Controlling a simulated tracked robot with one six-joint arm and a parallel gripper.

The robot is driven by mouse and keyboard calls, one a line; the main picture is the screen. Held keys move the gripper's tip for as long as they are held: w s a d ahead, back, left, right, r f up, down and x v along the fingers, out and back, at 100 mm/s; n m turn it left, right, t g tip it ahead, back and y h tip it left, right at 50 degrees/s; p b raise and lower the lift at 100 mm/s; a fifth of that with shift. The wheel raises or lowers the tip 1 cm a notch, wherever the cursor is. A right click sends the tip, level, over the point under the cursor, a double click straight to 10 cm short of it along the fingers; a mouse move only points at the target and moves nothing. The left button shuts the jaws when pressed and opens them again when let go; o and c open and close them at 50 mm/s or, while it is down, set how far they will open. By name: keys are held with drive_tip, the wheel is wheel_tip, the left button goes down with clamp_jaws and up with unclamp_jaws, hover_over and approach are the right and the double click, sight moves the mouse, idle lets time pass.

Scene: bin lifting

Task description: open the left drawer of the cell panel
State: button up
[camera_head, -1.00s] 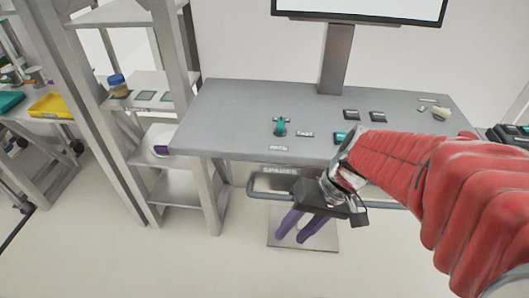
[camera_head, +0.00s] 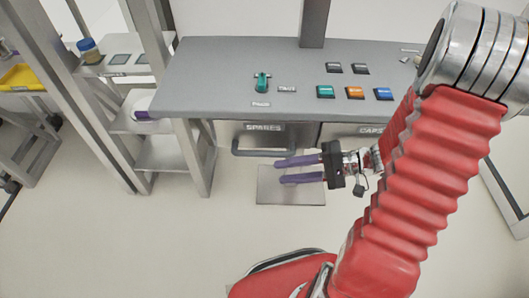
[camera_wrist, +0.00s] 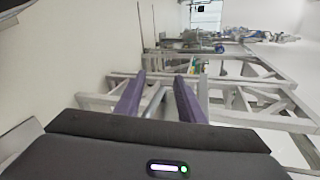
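The cell panel (camera_head: 215,82) is a grey desk with two drawers beneath its top. The left drawer (camera_head: 228,130), labelled SPARES, looks shut and has a dark bar handle (camera_head: 262,153). My gripper (camera_head: 277,172) is just in front of and below this handle, its two purple fingers apart and pointing left. The upper finger is close to the bar; I cannot tell whether they touch. In the wrist view my gripper (camera_wrist: 160,85) is open, with a grey bar, probably the handle (camera_wrist: 176,98), seen between the fingers.
The right drawer (camera_head: 340,131), labelled CAPS, is partly hidden by my arm. A teal lever (camera_head: 262,83) and several coloured buttons sit on the panel top. A metal shelf rack (camera_head: 173,153) stands at left.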

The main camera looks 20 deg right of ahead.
sight(264, 154)
drive_tip(key=w+d+f+m+t, duration=0.2)
drive_tip(key=d+f+m+t, duration=0.1)
drive_tip(key=d+t, duration=0.3)
drive_tip(key=shift+w+d+f+m+h, duration=0.15)
drive_tip(key=shift+d+f+m+h, duration=0.15)
drive_tip(key=shift+d+f+m, duration=0.15)
drive_tip(key=shift+a, duration=0.1)
drive_tip(key=shift+x, duration=6.9)
drive_tip(key=shift+c, duration=0.2)
drive_tip(key=shift+f, duration=0.1)
clamp_jaws()
